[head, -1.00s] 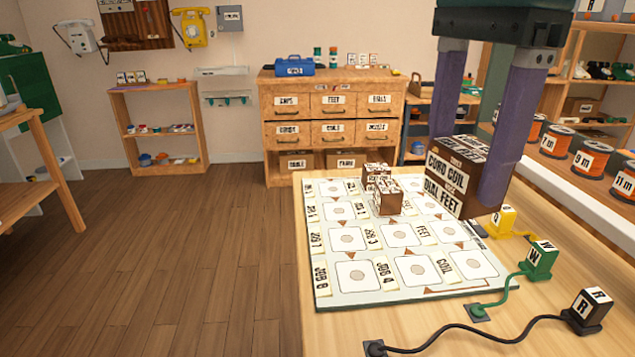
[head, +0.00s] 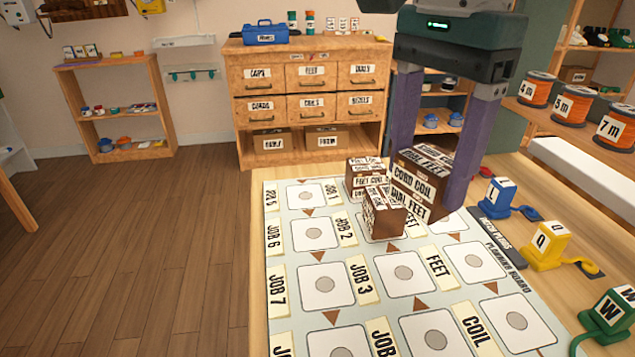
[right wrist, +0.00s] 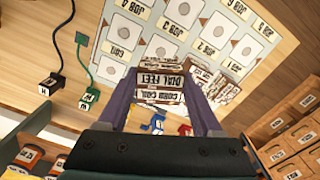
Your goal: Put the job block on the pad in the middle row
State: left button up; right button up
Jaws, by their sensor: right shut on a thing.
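The brown job block (head: 418,184), labelled CORD COIL and DIAL FEET, is between the fingers of my right gripper (head: 428,170), which is shut on it. In the right wrist view the held block (right wrist: 160,88) sits between the purple fingers. It is upright, low over the far part of the planning board (head: 262,240); I cannot tell if it touches. Two similar blocks stand on the board beside it: a nearer one (head: 384,214) and a farther one (head: 363,172). The board has rows of white pads, such as one (head: 403,273) near FEET. My left gripper is not in view.
Along the table's right side stand a blue plug block (head: 497,196), a yellow one (head: 547,243) and a green one (head: 612,312), with cords. A wooden drawer cabinet (head: 310,95) stands behind. The board's near pads are clear.

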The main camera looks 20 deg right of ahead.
notch_tip(320, 180, down, 10)
jog(key=shift+f+b, duration=0.2)
jog(key=shift+b, duration=0.3)
jog(key=shift+w, duration=0.1)
jog(key=shift+f, duration=0.1)
jog(key=o, duration=1.4)
